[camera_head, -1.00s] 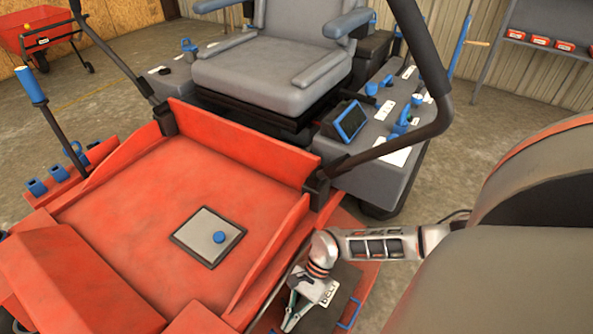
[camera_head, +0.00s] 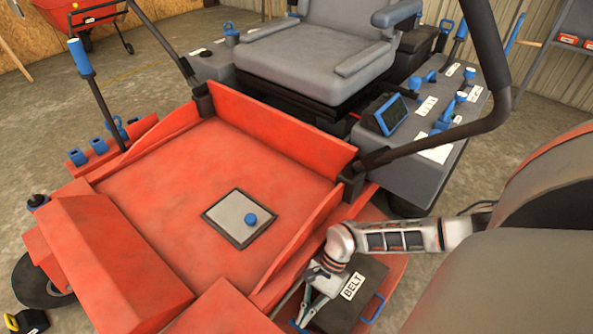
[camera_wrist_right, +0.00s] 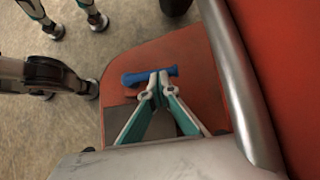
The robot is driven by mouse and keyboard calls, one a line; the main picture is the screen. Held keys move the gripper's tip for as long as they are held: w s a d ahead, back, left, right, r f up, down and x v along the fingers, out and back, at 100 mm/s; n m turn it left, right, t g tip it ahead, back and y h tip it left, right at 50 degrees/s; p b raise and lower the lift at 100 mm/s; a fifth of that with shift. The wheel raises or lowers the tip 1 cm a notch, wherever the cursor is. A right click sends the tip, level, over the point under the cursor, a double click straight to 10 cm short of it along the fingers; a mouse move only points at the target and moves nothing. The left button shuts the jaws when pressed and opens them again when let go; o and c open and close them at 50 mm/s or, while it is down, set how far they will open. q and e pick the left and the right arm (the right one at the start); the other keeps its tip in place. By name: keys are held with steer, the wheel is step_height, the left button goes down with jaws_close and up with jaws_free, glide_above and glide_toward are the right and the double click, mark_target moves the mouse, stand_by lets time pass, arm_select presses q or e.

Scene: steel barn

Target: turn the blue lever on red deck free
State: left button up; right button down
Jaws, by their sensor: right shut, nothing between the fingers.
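The blue lever (camera_wrist_right: 150,75) lies on the red deck (camera_wrist_right: 175,52) in the right wrist view, a short bar crosswise just beyond my fingertips. In the head view only a small blue bit of it (camera_head: 297,325) shows beside my gripper at the bottom edge. My right gripper (camera_wrist_right: 158,76) is shut and empty, with its tips at the lever's near side. I cannot tell whether they touch it. The right gripper also shows in the head view (camera_head: 304,318), low beside the dark cover labelled BELT (camera_head: 345,300). My left gripper is not in view.
The red footplate (camera_head: 180,190) with a grey panel and blue knob (camera_head: 250,219) lies left of my arm. A dark bent bar (camera_head: 490,100) rises beside the grey seat (camera_head: 310,60). A metal tube (camera_wrist_right: 232,85) runs close right of my fingers.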

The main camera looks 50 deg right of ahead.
stand_by(0.3)
step_height(320, 180, up, 10)
stand_by(0.5)
